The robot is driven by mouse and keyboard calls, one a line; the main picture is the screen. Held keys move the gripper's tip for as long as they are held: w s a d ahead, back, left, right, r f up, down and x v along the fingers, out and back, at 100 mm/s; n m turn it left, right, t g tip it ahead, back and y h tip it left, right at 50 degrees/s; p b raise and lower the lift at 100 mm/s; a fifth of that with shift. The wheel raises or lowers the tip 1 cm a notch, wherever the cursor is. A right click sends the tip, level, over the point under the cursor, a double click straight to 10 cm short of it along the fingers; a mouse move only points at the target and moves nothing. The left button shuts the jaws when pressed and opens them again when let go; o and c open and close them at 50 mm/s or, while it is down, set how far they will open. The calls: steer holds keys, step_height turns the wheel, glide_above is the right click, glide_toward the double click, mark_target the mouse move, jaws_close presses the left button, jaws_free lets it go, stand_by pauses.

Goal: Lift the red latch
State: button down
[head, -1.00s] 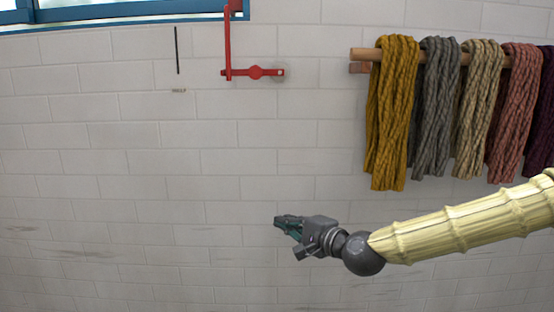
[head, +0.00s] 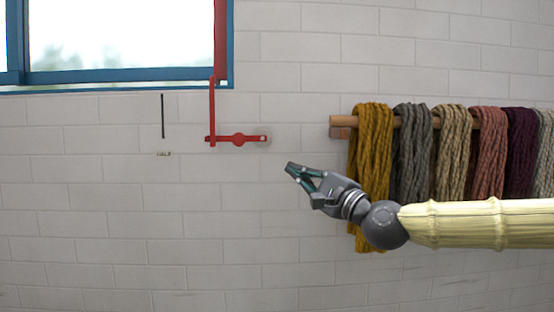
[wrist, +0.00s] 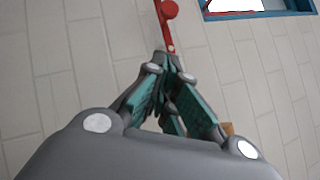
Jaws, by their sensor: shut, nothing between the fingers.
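The red latch (head: 238,139) is a flat horizontal bar with a round boss at its middle, on the white brick wall below the window's right corner. Its left end meets a vertical red rod (head: 212,112); its right end lies on a small pale mount. My gripper (head: 290,168) is shut and empty, to the right of and below the latch's right end in the head view. I cannot tell how far it is from the wall.
A wooden rail (head: 340,121) with several hanging wool skeins, the nearest mustard (head: 370,150), is to the right, behind my arm. A blue-framed window (head: 120,75) is above. A black line (head: 162,116) and small label (head: 163,154) are left. The wall below is clear.

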mark_target(239, 139)
steer(key=s+a+r+p+x, duration=0.1)
steer(key=p+x, duration=0.6)
steer(key=x, duration=0.5)
steer(key=shift+s+a, duration=0.15)
steer(key=shift+a, duration=0.4)
steer(key=shift+d+f+m+t+b, duration=0.1)
steer(key=shift+m+t+b, duration=0.2)
steer(key=shift+b, duration=0.4)
